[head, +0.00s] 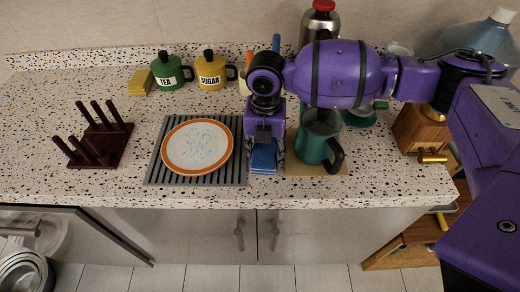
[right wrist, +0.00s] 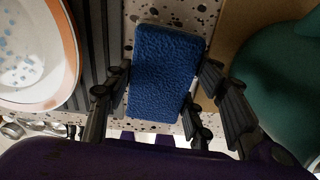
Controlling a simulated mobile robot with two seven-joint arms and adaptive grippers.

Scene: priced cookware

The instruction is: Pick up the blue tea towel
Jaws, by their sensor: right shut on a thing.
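The blue tea towel (head: 263,157) is a small folded block on the speckled counter, between the plate's mat and the green jug. In the right wrist view the blue tea towel (right wrist: 163,75) lies between the fingers, its textured top facing the camera. My right gripper (head: 264,160) points down over the towel in the head view, hiding part of it. In the right wrist view the right gripper (right wrist: 160,100) has its dark fingers on both sides of the towel, shut on it. Whether the towel is off the counter is hard to tell. My left gripper is not in view.
A white plate with orange rim (head: 198,147) sits on a grey striped mat (head: 240,178) to the left. A green jug (head: 313,140) stands on a board (head: 300,168) close on the right. A dark rack (head: 100,140) stands far left.

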